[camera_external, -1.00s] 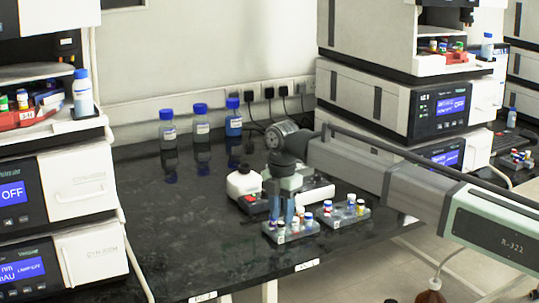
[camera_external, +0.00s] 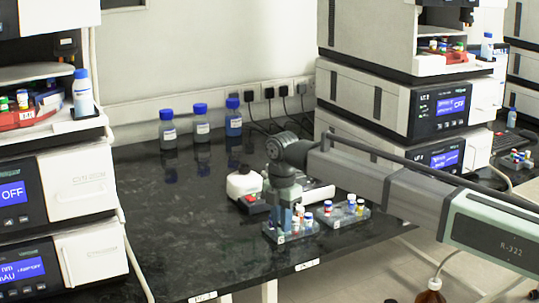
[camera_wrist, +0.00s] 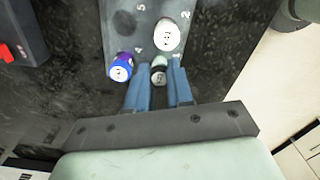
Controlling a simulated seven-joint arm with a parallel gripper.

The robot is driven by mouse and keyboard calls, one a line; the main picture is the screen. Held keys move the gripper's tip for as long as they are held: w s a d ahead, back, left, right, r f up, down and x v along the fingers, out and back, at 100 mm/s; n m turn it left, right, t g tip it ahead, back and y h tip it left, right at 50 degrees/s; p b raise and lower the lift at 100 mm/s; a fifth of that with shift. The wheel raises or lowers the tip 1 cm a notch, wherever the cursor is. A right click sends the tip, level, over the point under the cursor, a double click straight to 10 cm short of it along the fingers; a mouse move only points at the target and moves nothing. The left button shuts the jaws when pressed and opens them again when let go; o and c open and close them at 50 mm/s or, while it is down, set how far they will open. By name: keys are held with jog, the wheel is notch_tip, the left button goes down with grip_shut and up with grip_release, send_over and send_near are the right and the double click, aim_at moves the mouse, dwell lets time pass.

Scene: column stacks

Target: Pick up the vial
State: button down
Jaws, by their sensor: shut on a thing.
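My gripper (camera_wrist: 160,78) points down with its two blue fingers closed on a vial (camera_wrist: 158,70) with a greyish-white cap. The vial's body is mostly hidden, and I cannot tell whether it is still seated in the rack. The grey vial rack (camera_wrist: 117,16) has numbered places. It also shows in the external view (camera_external: 291,237), with my gripper (camera_external: 285,222) low over its left part. Beside the fingers stand a blue-purple-capped vial (camera_wrist: 122,67) on the left and a larger white-capped vial (camera_wrist: 168,37) just beyond.
A second rack (camera_external: 345,219) with several vials stands close on the right. Several blue-capped bottles (camera_external: 202,124) stand near the wall. The dark bench (camera_external: 180,230) is clear on the left.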

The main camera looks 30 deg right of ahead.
jog(key=shift+r, duration=0.1)
notch_tip(320, 180, up, 10)
dwell(0.5)
jog(key=c, duration=1.5)
grip_release()
grip_shut()
jog(key=w+d+r, duration=0.1)
jog(key=w, duration=1.2)
jog(key=w+d+r, duration=0.2)
jog(key=w, duration=1.2)
jog(key=shift+r, duration=0.2)
